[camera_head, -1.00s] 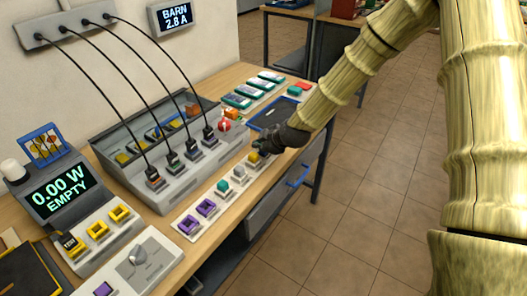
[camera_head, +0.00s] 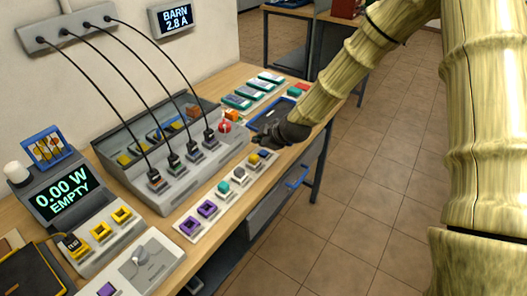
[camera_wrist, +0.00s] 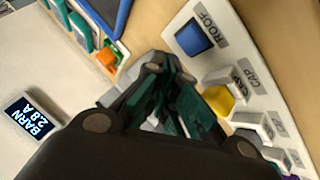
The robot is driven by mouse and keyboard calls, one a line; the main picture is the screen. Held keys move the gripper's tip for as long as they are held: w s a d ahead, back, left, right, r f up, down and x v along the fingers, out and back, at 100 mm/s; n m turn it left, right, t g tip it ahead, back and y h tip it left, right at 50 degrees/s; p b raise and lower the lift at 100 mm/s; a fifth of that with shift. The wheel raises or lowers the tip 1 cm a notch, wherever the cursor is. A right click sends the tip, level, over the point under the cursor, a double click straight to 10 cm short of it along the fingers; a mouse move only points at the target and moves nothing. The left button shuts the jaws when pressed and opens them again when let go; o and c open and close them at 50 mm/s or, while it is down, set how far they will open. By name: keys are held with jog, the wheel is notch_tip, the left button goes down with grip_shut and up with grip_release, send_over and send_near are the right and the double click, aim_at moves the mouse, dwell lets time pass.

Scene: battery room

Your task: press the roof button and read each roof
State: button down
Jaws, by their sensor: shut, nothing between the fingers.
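The blue roof button (camera_wrist: 195,38), labelled ROOF, sits at the end of a white strip (camera_wrist: 262,98). In the head view the blue button (camera_head: 263,153) shows just below my gripper. My gripper (camera_head: 264,139) is shut and empty, apart from the button and a little above the strip. In the wrist view my gripper's fingertips (camera_wrist: 168,72) show left of and below the button. The wall display (camera_head: 171,18) reads BARN 2.8 A; it also shows in the wrist view (camera_wrist: 29,116).
The strip also carries yellow, grey, teal and purple parts. A grey rack (camera_head: 180,190) with black plugged cables stands behind it. A blue-rimmed tray (camera_head: 286,108) and green-topped packs (camera_head: 237,102) lie farther back. A meter (camera_head: 62,192) reads 0.00 W EMPTY.

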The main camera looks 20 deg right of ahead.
aim_at(261, 154)
jog(key=shift+r+p, duration=1)
jog(key=shift+r, duration=0.95)
jog(key=shift+f, duration=0.15)
